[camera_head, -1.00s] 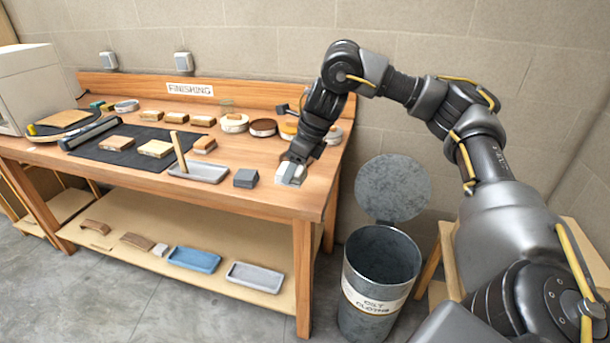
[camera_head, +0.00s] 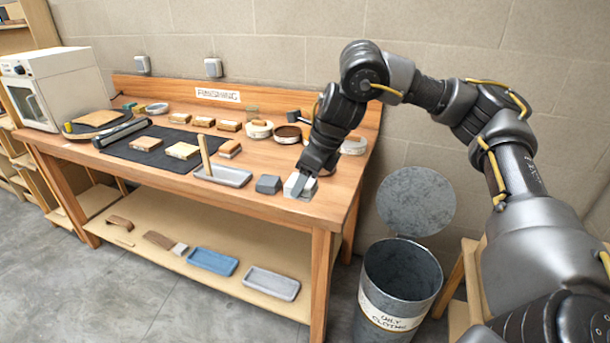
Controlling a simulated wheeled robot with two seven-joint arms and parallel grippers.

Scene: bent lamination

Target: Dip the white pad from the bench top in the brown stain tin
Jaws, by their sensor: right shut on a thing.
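The white pad (camera_head: 293,186) is at the right front of the bench top (camera_head: 250,205), beside a grey block. My right gripper (camera_head: 304,184) points down over it from the right and is shut on it. The fingers hide part of the pad. I cannot tell whether the pad touches the wood or is just clear of it. The brown stain tin (camera_head: 287,133) is an open round tin with dark brown contents, farther back on the bench, behind the pad. My right forearm and wrist stand close to its right side. My left gripper is not in view.
The grey block (camera_head: 269,184) sits just left of the pad. A grey tray (camera_head: 224,176) with an upright wooden stick is farther left. A pale-topped tin (camera_head: 259,130) stands left of the brown one. A metal bin (camera_head: 398,288) stands on the floor right of the bench.

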